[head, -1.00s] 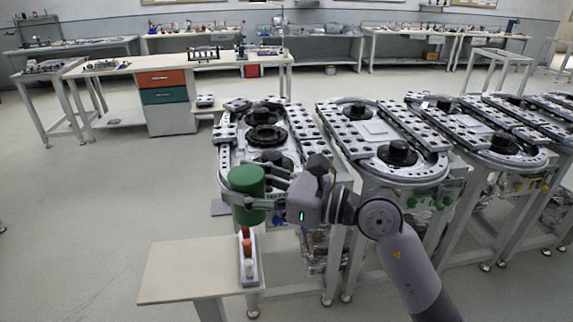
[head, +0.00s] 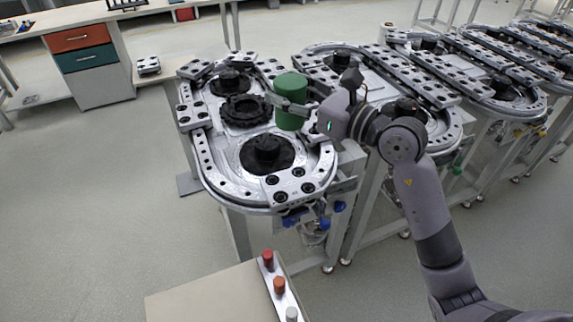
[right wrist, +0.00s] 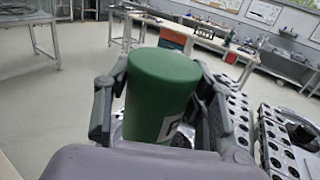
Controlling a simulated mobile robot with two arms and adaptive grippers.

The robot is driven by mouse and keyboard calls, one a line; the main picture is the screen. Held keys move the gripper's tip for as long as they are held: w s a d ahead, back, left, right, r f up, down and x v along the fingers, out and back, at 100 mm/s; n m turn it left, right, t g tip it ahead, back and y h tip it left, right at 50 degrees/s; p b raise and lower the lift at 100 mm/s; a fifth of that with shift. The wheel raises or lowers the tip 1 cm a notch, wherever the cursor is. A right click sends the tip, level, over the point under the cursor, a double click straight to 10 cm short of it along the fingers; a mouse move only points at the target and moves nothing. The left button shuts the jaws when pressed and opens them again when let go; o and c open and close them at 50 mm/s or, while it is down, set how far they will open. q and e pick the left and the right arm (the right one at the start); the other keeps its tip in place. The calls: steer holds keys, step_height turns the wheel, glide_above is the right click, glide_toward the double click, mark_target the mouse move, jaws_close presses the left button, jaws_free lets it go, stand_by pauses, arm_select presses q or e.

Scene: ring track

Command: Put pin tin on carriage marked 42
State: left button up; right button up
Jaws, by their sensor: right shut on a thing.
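The pin tin is a green cylinder (head: 291,101). My right gripper (head: 288,106) is shut on it and holds it upright over the right side of the nearest ring track (head: 207,160). The tin also shows between the fingers in the right wrist view (right wrist: 160,95), with part of a white label low on its side. Flat carriages with dark round holes sit around the track, one at the front right (head: 290,187). No number 42 can be read on any carriage. My left gripper is not in view.
More ring tracks (head: 375,75) stand close on the right. A small table (head: 205,297) at the front bears a strip with red, orange and white buttons (head: 279,285). A separate block (head: 148,65) lies behind left. The floor at left is clear.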

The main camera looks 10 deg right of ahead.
mark_target(291, 125)
steer(key=f, duration=0.7)
steer(key=shift+s+d+f, duration=0.1)
steer(key=shift+s+f, duration=0.05)
steer(key=shift+s, duration=0.2)
step_height(291, 125, down, 11)
steer(key=b, duration=0.2)
steer(key=shift+w+b, duration=0.15)
steer(key=shift+b, duration=0.2)
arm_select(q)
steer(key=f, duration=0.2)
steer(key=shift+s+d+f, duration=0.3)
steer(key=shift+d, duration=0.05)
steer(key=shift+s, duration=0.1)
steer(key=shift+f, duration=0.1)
